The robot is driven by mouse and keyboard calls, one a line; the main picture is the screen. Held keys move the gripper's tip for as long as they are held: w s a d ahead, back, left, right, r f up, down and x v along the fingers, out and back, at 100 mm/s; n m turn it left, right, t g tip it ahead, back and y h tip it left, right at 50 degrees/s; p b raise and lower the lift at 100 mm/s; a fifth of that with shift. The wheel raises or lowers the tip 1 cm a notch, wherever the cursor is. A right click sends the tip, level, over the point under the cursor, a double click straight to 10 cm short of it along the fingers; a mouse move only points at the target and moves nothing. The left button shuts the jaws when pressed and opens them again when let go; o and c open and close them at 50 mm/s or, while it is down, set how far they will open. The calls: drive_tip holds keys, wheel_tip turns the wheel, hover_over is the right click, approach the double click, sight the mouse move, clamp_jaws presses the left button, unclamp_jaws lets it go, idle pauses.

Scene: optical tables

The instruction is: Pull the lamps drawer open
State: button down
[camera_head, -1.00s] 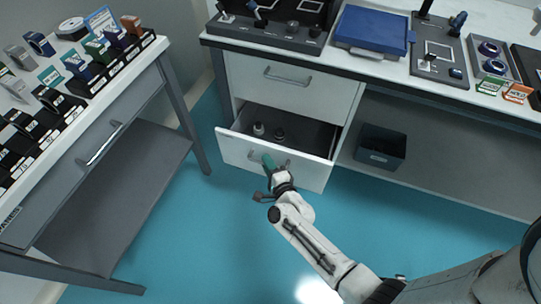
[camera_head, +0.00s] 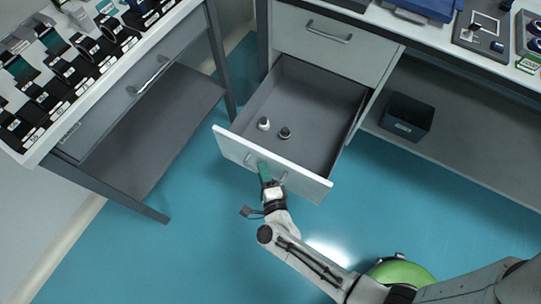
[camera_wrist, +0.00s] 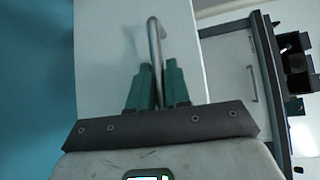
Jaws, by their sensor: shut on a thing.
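The lower drawer (camera_head: 240,152) under the bench is pulled well out in the head view. Its grey inside shows, with a small white item (camera_head: 264,123) and a small dark-topped item (camera_head: 285,132) standing on its floor. My gripper (camera_head: 265,173) is at the drawer's front handle (camera_head: 283,178). In the wrist view, the green fingers of my gripper (camera_wrist: 158,85) are shut on the metal handle bar (camera_wrist: 155,40), one on each side. The white drawer front (camera_wrist: 105,60) lies behind them. Any label on the drawer is too small to read.
A shut drawer (camera_head: 328,45) is above the open one. A dark bin (camera_head: 406,117) stands on the shelf at right. A side table (camera_head: 130,100) with several boxed parts stands at left. Blue floor (camera_head: 180,250) is clear between them.

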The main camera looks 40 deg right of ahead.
drive_tip(key=shift+s+a, duration=0.4)
drive_tip(key=shift+a, duration=0.45)
drive_tip(key=c, duration=1.2)
unclamp_jaws()
drive_tip(key=v, duration=1)
drive_tip(key=shift+s+a, duration=0.2)
drive_tip(key=shift+s, duration=0.05)
